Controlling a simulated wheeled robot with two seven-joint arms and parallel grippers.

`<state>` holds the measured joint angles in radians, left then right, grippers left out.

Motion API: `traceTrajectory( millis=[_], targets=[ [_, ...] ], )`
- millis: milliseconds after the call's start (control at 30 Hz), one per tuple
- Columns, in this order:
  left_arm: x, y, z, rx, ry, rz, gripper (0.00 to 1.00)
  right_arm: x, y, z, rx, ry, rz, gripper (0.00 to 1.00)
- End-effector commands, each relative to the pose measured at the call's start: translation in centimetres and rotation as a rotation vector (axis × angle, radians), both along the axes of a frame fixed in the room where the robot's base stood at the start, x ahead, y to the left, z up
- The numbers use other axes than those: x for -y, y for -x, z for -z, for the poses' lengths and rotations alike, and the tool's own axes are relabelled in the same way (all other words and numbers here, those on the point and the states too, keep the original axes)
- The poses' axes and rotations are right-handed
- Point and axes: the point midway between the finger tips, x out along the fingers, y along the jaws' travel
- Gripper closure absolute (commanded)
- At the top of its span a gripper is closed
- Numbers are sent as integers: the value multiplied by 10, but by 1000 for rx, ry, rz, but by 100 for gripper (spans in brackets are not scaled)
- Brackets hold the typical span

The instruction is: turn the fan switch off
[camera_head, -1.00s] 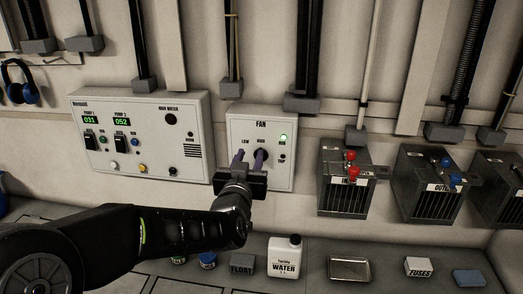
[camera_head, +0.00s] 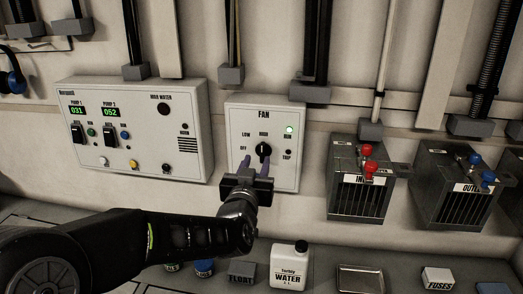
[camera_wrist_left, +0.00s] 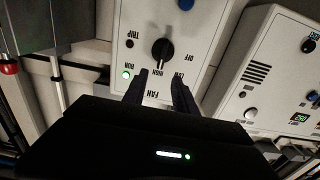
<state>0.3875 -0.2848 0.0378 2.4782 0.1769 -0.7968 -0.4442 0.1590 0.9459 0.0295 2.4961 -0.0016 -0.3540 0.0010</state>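The fan box (camera_head: 236,122) is a pale panel on the wall with LOW, HIGH and OFF marks. Its black rotary switch (camera_head: 263,149) stands roughly upright, toward HIGH. The green RUN light (camera_head: 289,129) is lit; it also shows lit in the left wrist view (camera_wrist_left: 126,75). My left gripper (camera_head: 255,165) is in front of the panel's lower part, just below the switch. In the left wrist view, which is upside down, the left gripper's fingers (camera_wrist_left: 160,83) are apart with nothing between them, and the switch (camera_wrist_left: 162,50) shows beyond their tips. My right gripper is not in view.
A larger pump control panel (camera_head: 140,140) is on the wall to the left. Metal boxes with red (camera_head: 367,149) and blue valves (camera_head: 488,177) are to the right. A white water bottle (camera_head: 289,266), a tray (camera_head: 360,279) and a fuses box (camera_head: 438,279) stand on the bench below.

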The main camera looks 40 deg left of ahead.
Motion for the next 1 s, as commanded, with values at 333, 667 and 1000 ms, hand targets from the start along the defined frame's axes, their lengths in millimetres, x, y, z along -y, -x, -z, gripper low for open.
traceTrajectory(
  millis=[333, 667, 1000],
  targets=[
    [-16, -30, -1, -2, 1, 0, 66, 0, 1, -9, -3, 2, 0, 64],
    [-36, -66, 0, 0, 1, 0, 66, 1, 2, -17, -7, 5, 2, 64],
    [-37, -68, 0, 1, 0, 0, 69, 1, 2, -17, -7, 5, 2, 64]
  ],
)
